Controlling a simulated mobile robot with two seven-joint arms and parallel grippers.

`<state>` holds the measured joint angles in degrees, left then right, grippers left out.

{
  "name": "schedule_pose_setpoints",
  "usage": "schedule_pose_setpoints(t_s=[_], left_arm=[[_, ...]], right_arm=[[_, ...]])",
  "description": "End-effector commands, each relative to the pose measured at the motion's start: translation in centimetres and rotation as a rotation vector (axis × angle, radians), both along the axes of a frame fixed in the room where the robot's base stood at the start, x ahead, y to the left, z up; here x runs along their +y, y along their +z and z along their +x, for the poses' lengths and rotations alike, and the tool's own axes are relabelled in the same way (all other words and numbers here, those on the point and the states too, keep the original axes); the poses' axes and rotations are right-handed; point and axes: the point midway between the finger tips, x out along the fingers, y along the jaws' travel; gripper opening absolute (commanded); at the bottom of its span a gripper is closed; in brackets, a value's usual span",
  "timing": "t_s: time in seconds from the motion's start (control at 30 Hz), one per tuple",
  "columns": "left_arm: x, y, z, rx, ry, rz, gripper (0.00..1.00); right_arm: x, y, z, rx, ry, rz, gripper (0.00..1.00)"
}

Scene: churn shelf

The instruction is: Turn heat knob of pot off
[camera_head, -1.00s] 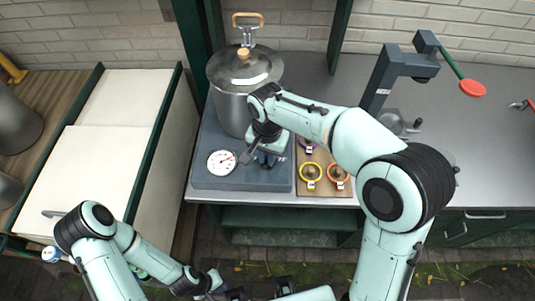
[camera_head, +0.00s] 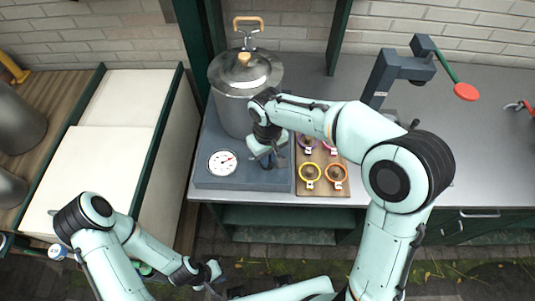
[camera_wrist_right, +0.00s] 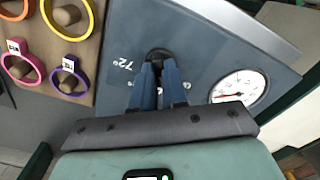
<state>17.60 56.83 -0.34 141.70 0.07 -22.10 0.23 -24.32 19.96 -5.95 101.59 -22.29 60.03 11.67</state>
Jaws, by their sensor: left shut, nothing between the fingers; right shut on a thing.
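The pot (camera_head: 235,108) is a tall steel vessel with a lid, standing on a blue-grey heating base (camera_head: 240,180). A round white dial (camera_head: 222,163) with a red needle is on the base's front left. The dark heat knob (camera_wrist_right: 158,55) is on the base's top, beside a "72°" mark in the right wrist view. My right gripper (camera_wrist_right: 160,85) is shut on the knob, its blue fingers covering much of it; in the head view it (camera_head: 270,160) is over the base's front right. My left gripper (camera_head: 215,285) is shut and empty, low in front of the counter.
A wooden board (camera_head: 325,188) with several coloured rings on pegs lies right of the base. A dark stand (camera_head: 395,70) with a red-ended green lever (camera_head: 466,91) is further right. White-topped cabinet (camera_head: 105,150) stands at left.

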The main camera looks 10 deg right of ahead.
Motion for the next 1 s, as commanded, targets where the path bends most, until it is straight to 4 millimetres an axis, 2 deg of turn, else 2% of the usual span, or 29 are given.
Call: schedule_pose_setpoints(t_s=[0.5,0.73,1.0], left_arm=[[0.0,1.4,1.2,-0.013,0.000,0.000,0.00],[0.0,1.8,1.5,-0.017,0.000,0.000,0.00],[0.0,1.9,1.6,-0.019,0.000,0.000,0.00]], right_arm=[[0.0,0.2,0.1,-0.002,0.438,0.000,0.00],[0.0,0.2,0.1,-0.003,0.552,-0.001,0.00],[0.0,0.2,0.1,-0.004,0.607,0.000,0.00]])
